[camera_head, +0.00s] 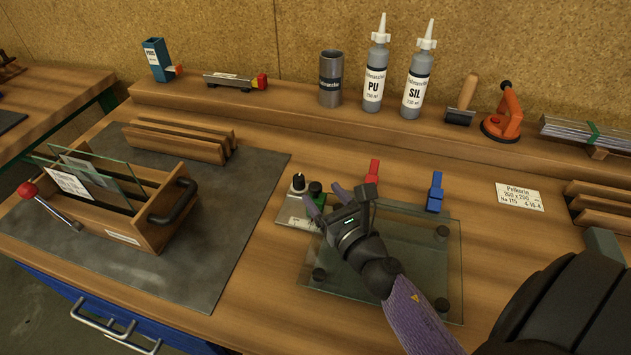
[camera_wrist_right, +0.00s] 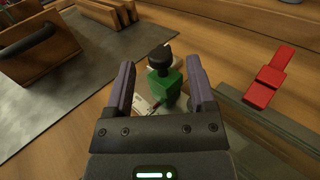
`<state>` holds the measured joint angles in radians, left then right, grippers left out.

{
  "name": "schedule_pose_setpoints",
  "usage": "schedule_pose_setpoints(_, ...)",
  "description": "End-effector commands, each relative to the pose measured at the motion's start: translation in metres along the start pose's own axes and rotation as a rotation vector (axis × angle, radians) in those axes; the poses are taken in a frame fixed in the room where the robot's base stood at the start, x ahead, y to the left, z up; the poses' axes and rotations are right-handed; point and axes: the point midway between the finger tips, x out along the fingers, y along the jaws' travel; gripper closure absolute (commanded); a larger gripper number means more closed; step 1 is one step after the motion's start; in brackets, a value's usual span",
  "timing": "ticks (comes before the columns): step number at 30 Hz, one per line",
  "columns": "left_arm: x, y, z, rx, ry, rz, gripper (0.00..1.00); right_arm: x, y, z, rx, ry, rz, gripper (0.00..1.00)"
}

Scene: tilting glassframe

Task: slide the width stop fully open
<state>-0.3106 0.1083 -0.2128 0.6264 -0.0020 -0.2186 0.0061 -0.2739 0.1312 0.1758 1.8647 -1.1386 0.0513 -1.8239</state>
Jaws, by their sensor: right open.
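A small grey plate (camera_head: 296,212) with pale markings lies on the bench. The green block looks like the width stop's slider, though no label confirms this. My right gripper (camera_head: 325,205) is just right of the green block, fingers pointing towards it. In the right wrist view the green block (camera_wrist_right: 166,90) shows between the open purple fingers of my right gripper (camera_wrist_right: 160,85), with gaps at both sides. The gripper hides part of the plate. My left gripper is not in view.
A glass pane (camera_head: 430,270) on dark round feet lies beneath my right forearm. A wooden glass rack (camera_head: 150,235) sits on a dark mat (camera_head: 215,245) at left. Bottles line the rear shelf.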

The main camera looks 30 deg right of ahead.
Motion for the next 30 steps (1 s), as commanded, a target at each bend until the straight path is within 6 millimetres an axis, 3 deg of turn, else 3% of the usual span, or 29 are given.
schedule_pose_setpoints(6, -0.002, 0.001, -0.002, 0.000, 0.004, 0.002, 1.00, 0.031, 0.000, 0.000, 0.000, -0.001, 0.000, 0.30)
schedule_pose_setpoints(16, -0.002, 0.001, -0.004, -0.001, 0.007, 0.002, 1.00, 0.037, 0.000, -0.001, 0.000, 0.001, 0.000, 0.30)
schedule_pose_setpoints(26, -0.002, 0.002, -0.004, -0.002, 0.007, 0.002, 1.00, 0.037, 0.000, -0.001, 0.000, 0.001, 0.000, 0.97)
schedule_pose_setpoints(30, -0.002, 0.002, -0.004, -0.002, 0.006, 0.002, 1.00, 0.037, 0.000, -0.001, 0.000, 0.001, 0.000, 1.00)
